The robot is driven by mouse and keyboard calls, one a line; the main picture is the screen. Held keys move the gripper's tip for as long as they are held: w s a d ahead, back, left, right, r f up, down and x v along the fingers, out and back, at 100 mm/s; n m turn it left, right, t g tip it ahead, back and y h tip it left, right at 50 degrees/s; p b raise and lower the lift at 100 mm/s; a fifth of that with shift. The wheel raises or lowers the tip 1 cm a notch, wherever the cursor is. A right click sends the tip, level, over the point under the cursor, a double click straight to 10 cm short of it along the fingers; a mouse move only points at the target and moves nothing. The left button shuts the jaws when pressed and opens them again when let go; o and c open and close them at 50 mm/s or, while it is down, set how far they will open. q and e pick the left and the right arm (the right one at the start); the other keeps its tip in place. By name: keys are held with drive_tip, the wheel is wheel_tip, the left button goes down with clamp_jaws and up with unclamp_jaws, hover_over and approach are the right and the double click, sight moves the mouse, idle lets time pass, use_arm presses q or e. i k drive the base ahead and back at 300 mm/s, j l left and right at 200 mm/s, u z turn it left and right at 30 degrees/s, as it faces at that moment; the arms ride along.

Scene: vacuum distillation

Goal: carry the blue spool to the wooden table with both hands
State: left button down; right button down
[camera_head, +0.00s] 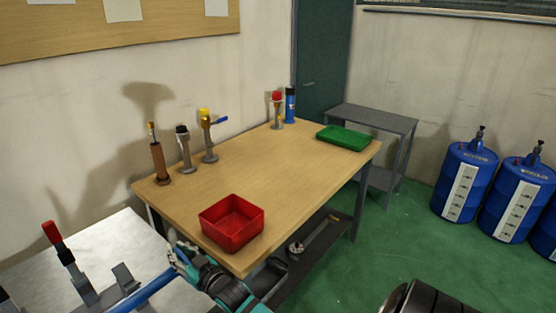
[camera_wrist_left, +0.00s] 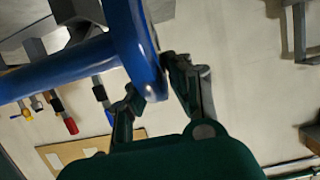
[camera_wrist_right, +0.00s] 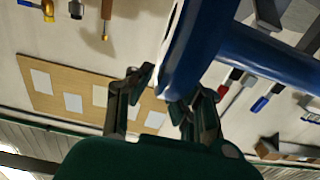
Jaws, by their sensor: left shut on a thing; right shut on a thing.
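The blue spool shows at the lower left of the head view as a blue bar (camera_head: 148,290); much of it is out of frame. My right gripper (camera_head: 178,257) is at the bar's right end, by the wooden table's (camera_head: 280,165) near left corner. In the right wrist view, my right gripper (camera_wrist_right: 162,95) is shut on the spool's blue rim (camera_wrist_right: 195,45). In the left wrist view, my left gripper (camera_wrist_left: 152,92) is shut on the other blue rim (camera_wrist_left: 136,40), with the spool's core (camera_wrist_left: 55,70) running off left. The left gripper is not visible in the head view.
A red bin (camera_head: 232,222) stands near the table's front edge, and a green tray (camera_head: 343,138) at its far right. Several upright tools line the wall side. The table's middle is clear. A metal bench (camera_head: 110,245) with clamps is lower left; blue drums (camera_head: 465,180) stand right.

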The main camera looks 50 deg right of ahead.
sight(265, 165)
drive_tip(key=k+z, duration=0.15)
drive_tip(key=z, duration=0.15)
drive_tip(key=k+z, duration=0.1)
drive_tip(key=z, duration=2.25)
drive_tip(key=i+j+z, duration=0.35)
drive_tip(key=i, duration=0.15)
drive_tip(key=i+j, duration=0.2)
drive_tip(key=i, duration=0.3)
drive_tip(key=i+j, duration=0.2)
drive_tip(key=i, duration=0.25)
drive_tip(key=i+u, duration=0.25)
drive_tip(key=i, duration=0.65)
drive_tip(key=i+u, duration=0.3)
drive_tip(key=u, duration=0.15)
drive_tip(key=i+l+u, duration=0.1)
drive_tip(key=i+u, duration=0.2)
drive_tip(key=u, duration=0.15)
drive_tip(key=i+j+u, duration=0.1)
drive_tip(key=u, duration=0.35)
drive_tip(key=i+l+u, duration=0.1)
drive_tip(key=i+u, duration=0.25)
drive_tip(key=u, duration=0.15)
